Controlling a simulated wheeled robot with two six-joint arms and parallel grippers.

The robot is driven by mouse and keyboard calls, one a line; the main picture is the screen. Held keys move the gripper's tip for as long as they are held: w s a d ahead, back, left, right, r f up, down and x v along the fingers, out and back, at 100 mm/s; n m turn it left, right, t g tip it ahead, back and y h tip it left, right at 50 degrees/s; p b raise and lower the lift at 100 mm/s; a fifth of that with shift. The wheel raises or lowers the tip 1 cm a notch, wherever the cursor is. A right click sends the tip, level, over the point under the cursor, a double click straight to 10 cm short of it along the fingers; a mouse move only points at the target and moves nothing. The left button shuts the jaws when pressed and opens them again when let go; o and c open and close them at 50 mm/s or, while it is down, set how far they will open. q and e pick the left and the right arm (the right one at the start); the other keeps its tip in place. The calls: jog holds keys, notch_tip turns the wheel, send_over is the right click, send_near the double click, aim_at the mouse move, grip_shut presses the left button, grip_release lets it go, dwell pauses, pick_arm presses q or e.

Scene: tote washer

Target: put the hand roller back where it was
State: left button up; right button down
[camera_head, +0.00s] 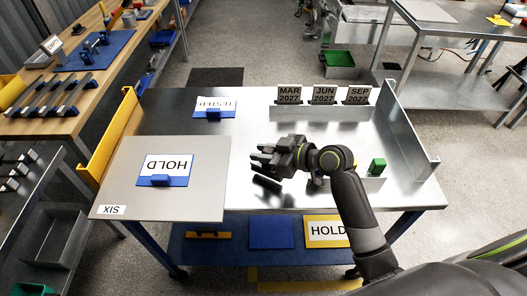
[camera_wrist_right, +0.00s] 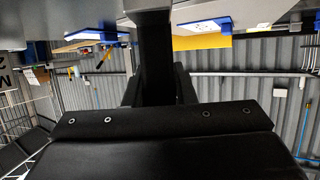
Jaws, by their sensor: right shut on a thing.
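My right gripper (camera_head: 262,160) is above the shiny steel part of the table, left of centre. It is shut on a dark thing, taken to be the hand roller; in the right wrist view this is a black bar (camera_wrist_right: 155,65) standing between the fingers. The roller's head cannot be made out clearly. A short black bar shape (camera_head: 268,184) shows just below the gripper in the head view; I cannot tell whether it is part of the held thing or separate. My left gripper is not in view.
A grey board (camera_head: 205,199) with a HOLD card (camera_head: 168,164) lies left. A green block (camera_head: 377,166) is right of my arm. A yellow wall (camera_head: 107,135) edges the left; bare steel lies behind my gripper.

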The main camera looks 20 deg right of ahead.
jog(key=shift+f+b, duration=0.55)
jog(key=shift+f, duration=0.1)
jog(key=shift+f, duration=0.15)
grip_release()
dwell(0.9)
jog(key=shift+d, duration=0.1)
jog(key=shift+s+d, duration=3.1)
jog(key=shift+s, duration=0.15)
jog(key=shift+f, duration=0.1)
